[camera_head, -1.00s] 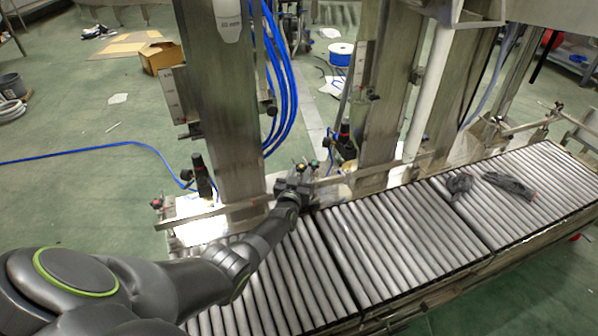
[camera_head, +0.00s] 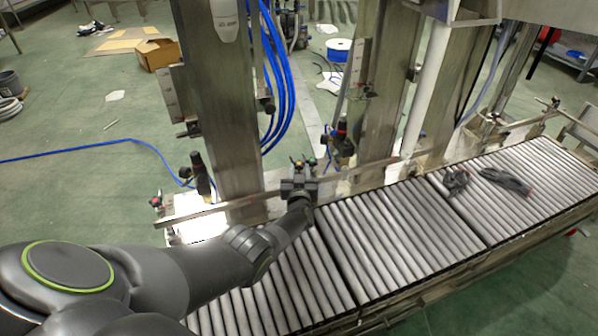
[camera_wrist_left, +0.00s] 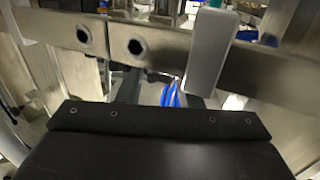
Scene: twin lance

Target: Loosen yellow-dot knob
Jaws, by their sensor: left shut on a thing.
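My left gripper (camera_head: 299,180) is at the guide rail (camera_head: 230,204) beside the conveyor, in front of the left steel post. It is shut on a small knob there, mostly hidden by the gripper. Small coloured knob tips (camera_head: 303,162) stick up just behind the gripper; I cannot tell for sure which has the yellow dot. In the left wrist view a grey finger (camera_wrist_left: 207,52) stands in front of the steel rail (camera_wrist_left: 150,45), which has two bolt holes. A bit of teal shows above the finger. My right gripper is not in view.
The roller conveyor (camera_head: 395,240) runs along the front to the right. Dark gloves (camera_head: 506,180) lie on its far rollers. Steel posts (camera_head: 222,110) and blue hoses (camera_head: 284,90) stand behind the rail. Black-handled clamps (camera_head: 202,178) sit near the rail. A cardboard box (camera_head: 161,55) is on the floor.

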